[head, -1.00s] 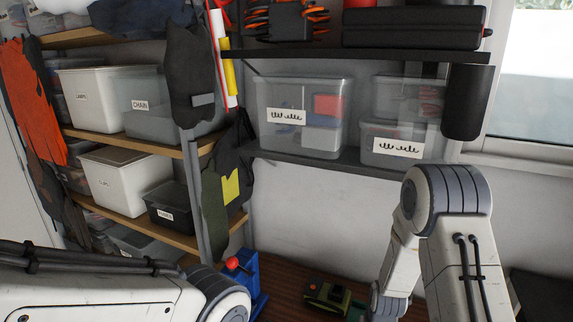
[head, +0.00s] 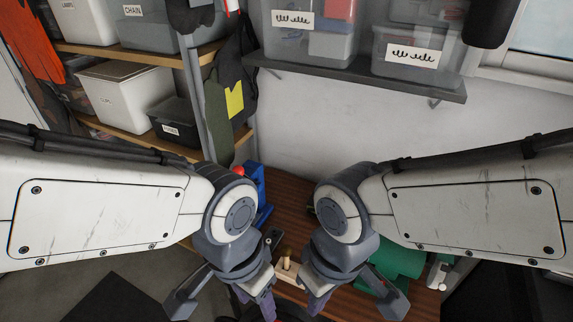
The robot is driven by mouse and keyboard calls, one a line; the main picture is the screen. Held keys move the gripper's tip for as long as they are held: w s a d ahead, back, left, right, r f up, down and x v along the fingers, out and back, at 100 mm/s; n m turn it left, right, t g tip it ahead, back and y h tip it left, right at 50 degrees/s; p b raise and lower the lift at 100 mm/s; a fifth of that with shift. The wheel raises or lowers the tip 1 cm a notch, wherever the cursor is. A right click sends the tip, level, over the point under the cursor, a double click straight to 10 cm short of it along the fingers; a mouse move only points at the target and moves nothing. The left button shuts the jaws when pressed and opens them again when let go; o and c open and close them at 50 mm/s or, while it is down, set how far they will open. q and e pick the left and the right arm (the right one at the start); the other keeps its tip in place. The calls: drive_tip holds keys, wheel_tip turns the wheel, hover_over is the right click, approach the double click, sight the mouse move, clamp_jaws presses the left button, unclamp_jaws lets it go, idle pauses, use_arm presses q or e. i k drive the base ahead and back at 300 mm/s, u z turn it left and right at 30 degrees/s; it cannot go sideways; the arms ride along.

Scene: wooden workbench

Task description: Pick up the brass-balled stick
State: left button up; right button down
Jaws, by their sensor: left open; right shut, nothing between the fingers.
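My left gripper (head: 256,299) hangs over the front of the bench, left of the middle, and is open. My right gripper (head: 317,302) hangs just right of it and is shut, with nothing between its fingers. Between them, on the bench, is a pale wooden piece with a small yellowish upright peg (head: 287,259). I cannot tell whether this is the brass-balled stick. No brass-balled stick shows clearly. My arms hide much of the bench.
A blue tool with a red ball (head: 257,192) stands at the bench's back left. A green object (head: 398,258) and a small white object (head: 438,271) lie on the right. The wooden workbench (head: 283,212) shows bare between my arms. A shelf (head: 360,81) with bins hangs above.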

sight(285, 251)
drive_tip(key=z, duration=0.05)
drive_tip(key=k, duration=0.5)
drive_tip(key=u, duration=2.15)
drive_tip(key=i, duration=2.1)
drive_tip(key=z, duration=3.55)
